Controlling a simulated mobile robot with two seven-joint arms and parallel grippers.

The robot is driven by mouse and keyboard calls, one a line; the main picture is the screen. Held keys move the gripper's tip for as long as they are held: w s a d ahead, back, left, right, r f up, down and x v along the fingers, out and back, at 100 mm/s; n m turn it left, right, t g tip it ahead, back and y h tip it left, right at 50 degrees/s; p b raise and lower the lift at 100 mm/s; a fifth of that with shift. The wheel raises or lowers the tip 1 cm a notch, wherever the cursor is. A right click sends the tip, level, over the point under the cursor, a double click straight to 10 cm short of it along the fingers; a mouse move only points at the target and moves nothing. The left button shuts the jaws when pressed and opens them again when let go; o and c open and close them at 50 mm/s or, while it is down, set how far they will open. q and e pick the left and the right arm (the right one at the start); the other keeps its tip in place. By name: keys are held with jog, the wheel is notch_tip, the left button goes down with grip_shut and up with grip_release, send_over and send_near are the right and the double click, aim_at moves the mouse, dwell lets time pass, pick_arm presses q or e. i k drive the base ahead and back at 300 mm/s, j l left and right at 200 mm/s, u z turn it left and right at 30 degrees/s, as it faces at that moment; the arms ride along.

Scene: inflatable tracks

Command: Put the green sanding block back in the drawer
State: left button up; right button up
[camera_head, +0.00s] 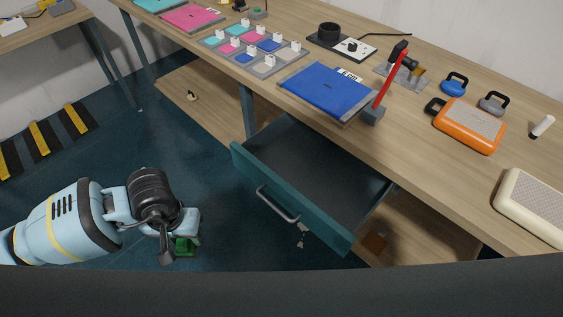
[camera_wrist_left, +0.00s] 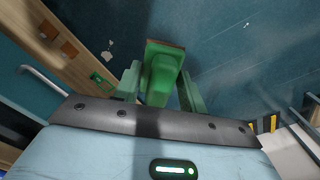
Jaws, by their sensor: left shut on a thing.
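The green sanding block (camera_head: 184,247) is held low over the dark floor, left of the open drawer, in the head view. My left gripper (camera_head: 186,238) is shut on it. In the left wrist view the green block (camera_wrist_left: 163,72), with a brown edge at its far end, sits between the two green fingers of the left gripper (camera_wrist_left: 160,88). The drawer (camera_head: 285,203) is pulled out under the workbench, with a teal front and bar handle. Its visible inside is dark and empty. The block is apart from the drawer. My right gripper is out of view.
The workbench (camera_head: 420,150) above the drawer holds a blue sheet pack (camera_head: 328,90), a red-handled tool (camera_head: 388,80), an orange case (camera_head: 468,126) and a cream case (camera_head: 530,207). A lower shelf (camera_head: 205,100) runs beneath.

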aim_at(315, 175)
jog(key=i+j, duration=0.15)
jog(key=j, duration=0.25)
jog(key=i+j, duration=0.1)
jog(key=j, duration=0.25)
jog(key=j+z, duration=0.25)
jog(key=z, duration=1.15)
jog(key=i, duration=0.6)
